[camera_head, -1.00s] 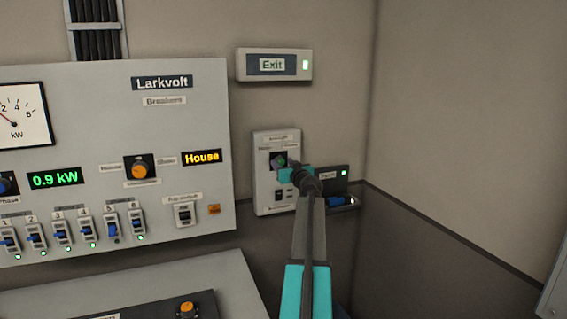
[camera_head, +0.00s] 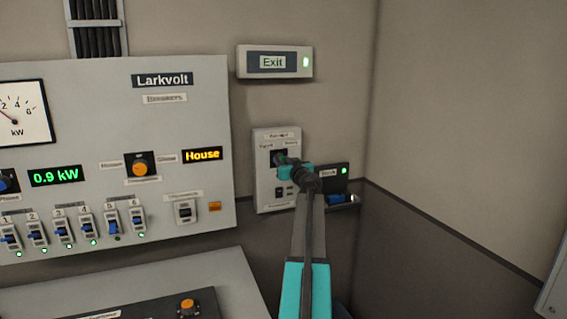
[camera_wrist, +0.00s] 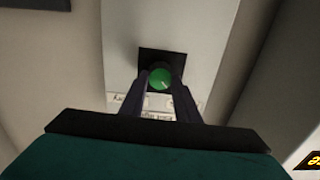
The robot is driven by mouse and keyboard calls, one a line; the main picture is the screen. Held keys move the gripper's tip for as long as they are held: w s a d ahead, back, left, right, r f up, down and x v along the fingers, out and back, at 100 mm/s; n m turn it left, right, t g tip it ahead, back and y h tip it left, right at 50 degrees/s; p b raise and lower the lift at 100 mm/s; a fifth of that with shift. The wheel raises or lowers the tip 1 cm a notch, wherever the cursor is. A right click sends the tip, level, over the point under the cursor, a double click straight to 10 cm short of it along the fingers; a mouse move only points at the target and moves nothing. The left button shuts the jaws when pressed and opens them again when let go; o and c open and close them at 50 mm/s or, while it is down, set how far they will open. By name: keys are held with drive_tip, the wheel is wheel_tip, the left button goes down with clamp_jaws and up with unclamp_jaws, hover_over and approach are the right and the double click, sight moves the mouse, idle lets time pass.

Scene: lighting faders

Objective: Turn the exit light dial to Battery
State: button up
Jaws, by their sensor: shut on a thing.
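The exit light dial is a round green knob (camera_wrist: 159,79) on a black square plate, seen in the wrist view between my two fingers. It sits on the upper part of a pale wall box (camera_head: 263,194) below the Exit sign. In the head view my gripper (camera_head: 283,161) reaches the box and mostly hides the knob. My gripper is shut on the knob, one dark finger on each side. The small labels around the dial are too blurred to read surely, and the knob's pointer direction is hard to tell.
The lit Exit sign (camera_head: 274,64) hangs above the box. A dark unit (camera_head: 334,177) with a green light and a blue part is close on the right. The large Larkvolt breaker panel (camera_head: 200,105) stands on the left, its orange display reading House.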

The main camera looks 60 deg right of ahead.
drive_tip(key=shift+f+m+b, duration=0.1)
drive_tip(key=shift+m+b, duration=0.2)
drive_tip(key=m+b, duration=0.3)
drive_tip(key=shift+s+d+f, duration=0.1)
drive_tip(key=m+b, duration=0.2)
drive_tip(key=m, duration=0.2)
drive_tip(key=shift+m, duration=0.4)
drive_tip(key=m, duration=0.5)
drive_tip(key=shift+s+d, duration=0.1)
drive_tip(key=m+p, duration=0.1)
drive_tip(key=m, duration=0.3)
drive_tip(key=shift+f+m, duration=0.1)
drive_tip(key=shift+m, duration=0.3)
drive_tip(key=o, duration=1)
drive_tip(key=shift+o, duration=0.2)
drive_tip(key=shift+s, duration=0.15)
